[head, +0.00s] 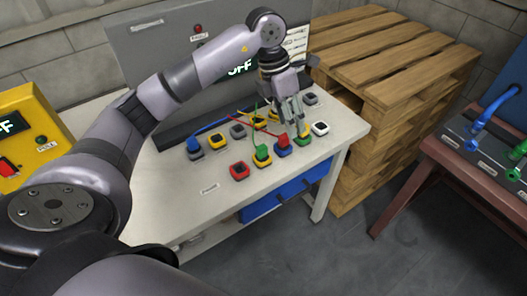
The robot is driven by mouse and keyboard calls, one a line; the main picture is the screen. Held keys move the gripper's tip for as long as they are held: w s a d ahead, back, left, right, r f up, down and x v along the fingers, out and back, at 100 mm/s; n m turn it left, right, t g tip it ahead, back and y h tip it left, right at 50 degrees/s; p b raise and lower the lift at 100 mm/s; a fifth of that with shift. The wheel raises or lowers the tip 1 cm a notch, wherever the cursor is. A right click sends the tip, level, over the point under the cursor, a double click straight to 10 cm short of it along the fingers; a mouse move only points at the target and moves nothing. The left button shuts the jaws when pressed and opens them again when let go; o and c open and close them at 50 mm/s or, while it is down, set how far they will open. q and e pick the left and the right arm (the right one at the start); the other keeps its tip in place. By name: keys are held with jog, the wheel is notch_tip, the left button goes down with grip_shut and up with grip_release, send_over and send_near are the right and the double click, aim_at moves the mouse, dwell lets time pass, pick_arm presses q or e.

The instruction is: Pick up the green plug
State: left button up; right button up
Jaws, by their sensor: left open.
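My left gripper (291,121) hangs fingers-down over the right part of a white workbench (210,205). Its fingers are apart. My right gripper is not in view.
A red plug (283,137) stands on a blue socket close to the gripper. A grey panel reading OFF stands behind. Stacked wooden pallets (395,60) stand right.

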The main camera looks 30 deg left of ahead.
pick_arm(q)
jog(key=a+r+n+y, duration=0.1)
jog(key=a+r+y, duration=0.15)
jog(key=a, duration=0.55)
jog(key=p, duration=0.2)
send_over(262, 147)
jog(key=shift+g+y, duration=0.3)
jog(key=shift+y, duration=0.05)
jog(key=f, duration=1.1)
jog(key=shift+s, duration=0.4)
jog(key=shift+f, duration=0.6)
jog(key=f, duration=0.1)
jog(key=f+p, duration=0.2)
jog(key=f, duration=0.1)
jog(key=shift+w, duration=0.35)
jog(key=shift+f, duration=0.55)
grip_shut()
